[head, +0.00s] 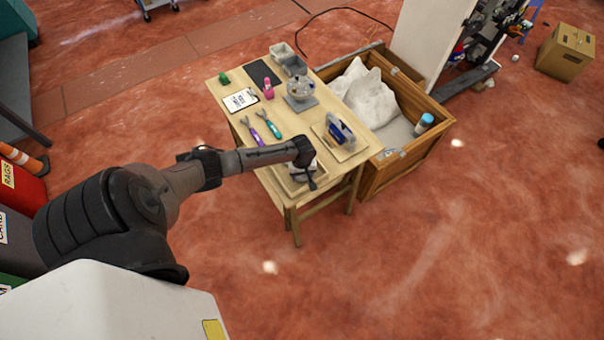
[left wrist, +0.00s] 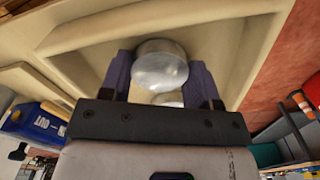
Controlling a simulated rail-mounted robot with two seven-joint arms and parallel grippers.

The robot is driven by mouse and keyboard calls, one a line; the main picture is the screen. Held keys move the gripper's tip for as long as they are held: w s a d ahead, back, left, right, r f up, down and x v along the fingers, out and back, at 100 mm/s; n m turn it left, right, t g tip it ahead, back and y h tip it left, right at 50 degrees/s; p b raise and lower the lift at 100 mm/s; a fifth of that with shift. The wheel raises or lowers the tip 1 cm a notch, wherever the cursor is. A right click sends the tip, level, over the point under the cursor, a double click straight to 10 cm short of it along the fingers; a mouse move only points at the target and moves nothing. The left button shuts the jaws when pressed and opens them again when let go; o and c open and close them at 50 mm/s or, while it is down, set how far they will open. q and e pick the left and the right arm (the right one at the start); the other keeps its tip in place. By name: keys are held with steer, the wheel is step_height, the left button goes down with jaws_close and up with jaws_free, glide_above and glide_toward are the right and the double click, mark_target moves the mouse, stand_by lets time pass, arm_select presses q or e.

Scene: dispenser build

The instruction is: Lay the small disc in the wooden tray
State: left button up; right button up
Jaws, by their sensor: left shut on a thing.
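My left gripper (head: 311,181) is over the wooden tray (head: 283,183) at the near end of the table. In the left wrist view, its two dark purple fingers (left wrist: 160,78) are shut on a round silvery metal piece, the small disc (left wrist: 160,62). The pale wooden tray (left wrist: 55,38) fills the view behind it. A second shiny round surface (left wrist: 168,99) shows between the fingers, partly hidden by the gripper body. I cannot tell whether the disc touches the tray floor. My right gripper is not in view.
The wooden table (head: 225,103) also carries a blue tool on a board (head: 357,148), two hand tools, a pink bottle (head: 268,88), a clipboard (head: 240,99) and grey bins. A wooden crate (head: 378,180) with white sacks adjoins its right side. Open red floor lies in front.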

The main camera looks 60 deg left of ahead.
arm_select(q)
steer(key=shift+f, duration=0.15)
steer(key=o, duration=1.1)
steer(key=shift+o, duration=0.2)
step_height(320, 180, up, 12)
steer(key=p, duration=0.3)
steer(key=s+d+f+m+t, duration=0.1)
steer(key=s+d+m, duration=0.3)
steer(key=d, duration=0.5)
steer(key=s+d+m, duration=0.4)
steer(key=d+m, duration=0.1)
steer(key=d, duration=0.3)
steer(key=s+d+r+m+t, duration=0.2)
steer(key=s+d+r+m, duration=0.5)
steer(key=s+r, duration=0.3)
steer(key=shift+s+d+r+t, duration=0.3)
steer(key=shift+s+d, duration=0.15)
steer(key=shift+d, duration=0.25)
